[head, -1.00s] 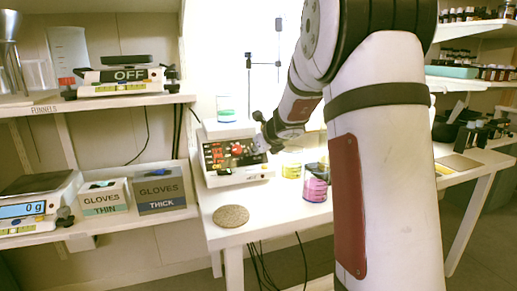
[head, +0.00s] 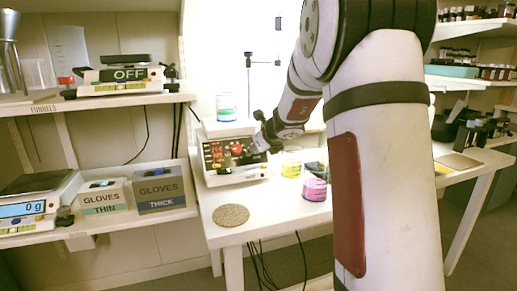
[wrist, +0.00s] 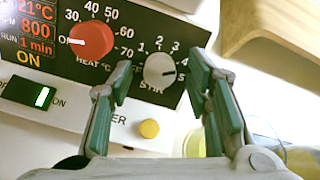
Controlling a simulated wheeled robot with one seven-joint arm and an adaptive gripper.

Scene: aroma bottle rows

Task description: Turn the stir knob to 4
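The stirring hotplate (head: 232,152) stands on the white table, its black panel facing me. In the wrist view its grey stir knob (wrist: 160,70) sits on the panel with numbers around it. The knob's pale mark appears to point right, near 4 and 5; I cannot tell exactly which. My gripper (wrist: 162,68) is open, with one finger on each side of the stir knob and visible gaps to it. In the head view my gripper (head: 262,143) is at the panel's right side, small and partly hidden by my arm.
The red heat knob (wrist: 90,40) is close left of my left finger. A lit green switch (wrist: 42,97) and a yellow button (wrist: 149,128) are below. A pink beaker (head: 314,187) and a yellow beaker (head: 291,165) stand right of the hotplate. A round cork mat (head: 231,215) lies in front.

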